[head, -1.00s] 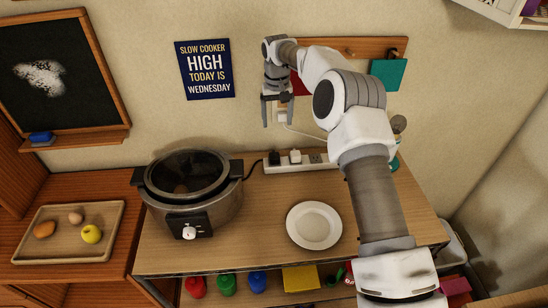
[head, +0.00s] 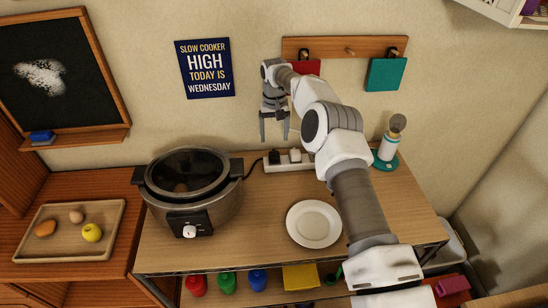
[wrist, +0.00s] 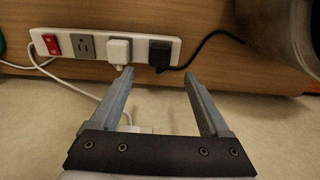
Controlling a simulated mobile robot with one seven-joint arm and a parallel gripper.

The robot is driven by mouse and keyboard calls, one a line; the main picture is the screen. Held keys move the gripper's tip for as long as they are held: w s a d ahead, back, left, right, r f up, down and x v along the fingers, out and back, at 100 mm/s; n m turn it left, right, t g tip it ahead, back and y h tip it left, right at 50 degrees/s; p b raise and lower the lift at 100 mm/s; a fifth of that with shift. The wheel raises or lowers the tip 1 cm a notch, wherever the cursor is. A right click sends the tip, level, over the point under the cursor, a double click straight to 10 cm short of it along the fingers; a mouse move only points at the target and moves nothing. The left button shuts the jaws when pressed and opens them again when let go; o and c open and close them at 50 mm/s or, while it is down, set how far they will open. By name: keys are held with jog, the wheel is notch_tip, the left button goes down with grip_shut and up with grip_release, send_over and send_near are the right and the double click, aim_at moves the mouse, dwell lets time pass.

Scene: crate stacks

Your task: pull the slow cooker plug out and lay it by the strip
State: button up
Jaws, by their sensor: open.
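A white power strip (head: 278,167) lies along the back of the wooden counter by the wall. The slow cooker (head: 190,190) stands left of it, and its black cord runs to a black plug (head: 274,158) seated in the strip. The black plug (wrist: 160,52) also shows in the wrist view, beside a white plug (wrist: 119,50), also seated. My gripper (head: 274,138) is open and empty, pointing down above the strip. In the wrist view my gripper (wrist: 158,75) has its fingertips either side of the black plug's line, apparently not touching it.
The strip has a red switch (wrist: 51,44) and an empty socket (wrist: 85,47). A white plate (head: 314,225) lies in front of the strip. A lamp-like object (head: 388,150) stands at the counter's right. Bare counter (head: 262,200) lies between cooker and plate.

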aim_at(274, 154)
jog(key=shift+f+b, duration=2.55)
jog(key=shift+f, duration=1.85)
jog(key=shift+b, duration=0.55)
grip_shut()
jog(key=shift+r, duration=0.15)
jog(key=shift+r+p, duration=1.45)
jog(key=shift+r, duration=1.5)
